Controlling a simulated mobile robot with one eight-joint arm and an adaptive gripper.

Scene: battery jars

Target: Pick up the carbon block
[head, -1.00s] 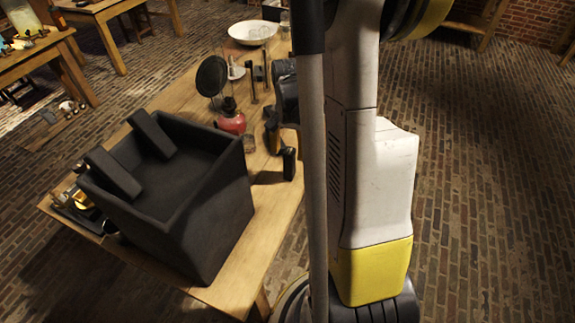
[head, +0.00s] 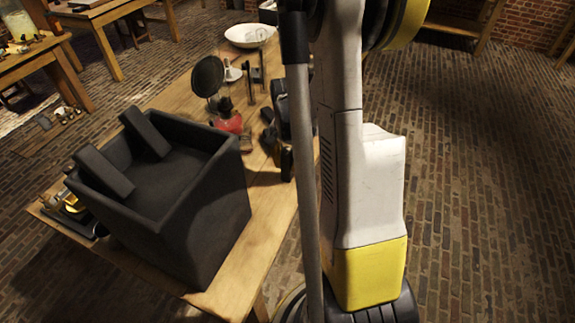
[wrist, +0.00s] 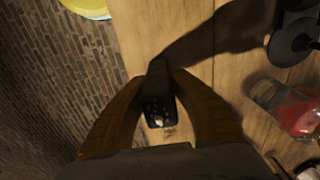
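The carbon block (head: 286,164) is a small black upright block near the table's right edge in the head view. In the wrist view the dark block (wrist: 159,105) lies between the two brown fingers of my gripper (wrist: 159,80). The fingertips close in on both sides of it, with no clear gap at the tips. In the head view my gripper (head: 273,132) is dark, partly hidden by my arm, and just above and beside the block. The block appears at table level; I cannot tell whether it clears the wood.
A large open black box (head: 205,220) with two slabs on its rim stands on the near wooden table (head: 243,270). Brick floor lies right of the table.

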